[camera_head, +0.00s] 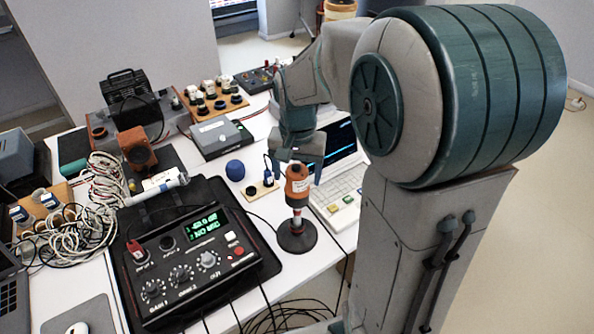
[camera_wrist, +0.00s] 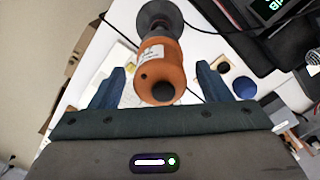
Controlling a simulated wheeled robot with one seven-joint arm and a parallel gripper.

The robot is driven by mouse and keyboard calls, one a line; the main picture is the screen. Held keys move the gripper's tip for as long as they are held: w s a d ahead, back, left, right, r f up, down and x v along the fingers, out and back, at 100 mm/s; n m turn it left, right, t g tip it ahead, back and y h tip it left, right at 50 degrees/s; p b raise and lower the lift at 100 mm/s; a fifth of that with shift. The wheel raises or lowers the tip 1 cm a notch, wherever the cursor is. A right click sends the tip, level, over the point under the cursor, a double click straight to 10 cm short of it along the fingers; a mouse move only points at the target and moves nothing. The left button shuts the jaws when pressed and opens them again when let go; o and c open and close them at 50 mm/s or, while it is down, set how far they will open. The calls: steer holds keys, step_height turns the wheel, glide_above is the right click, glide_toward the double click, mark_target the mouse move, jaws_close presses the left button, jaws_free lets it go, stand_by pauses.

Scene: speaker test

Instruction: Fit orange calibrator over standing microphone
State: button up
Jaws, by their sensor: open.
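The orange calibrator (camera_head: 297,187), a short cylinder with a white label, sits upright on top of the standing microphone's thin post (camera_head: 297,222). The post rises from a round black base (camera_head: 297,238) near the table's right edge. In the wrist view the calibrator (camera_wrist: 162,72) shows its dark end toward my camera, with the grey base (camera_wrist: 158,14) beyond it. My gripper (camera_head: 296,172) is open, its fingers apart on either side of the calibrator. In the wrist view the gripper (camera_wrist: 161,82) shows gaps at both fingers. How deeply the microphone sits inside is hidden.
A black meter box (camera_head: 205,262) with a green display lies left of the base. White cables (camera_head: 95,205) crowd the left; the floor is right.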

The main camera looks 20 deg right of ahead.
step_height(320, 180, up, 14)
steer(key=f, duration=0.1)
steer(key=s+f+n+t, duration=0.1)
steer(key=s+f+n, duration=0.1)
steer(key=s+f, duration=0.2)
steer(key=s+f+n+t, duration=0.2)
steer(key=s+f, duration=0.3)
steer(key=s, duration=0.5)
steer(key=shift+n, duration=0.7)
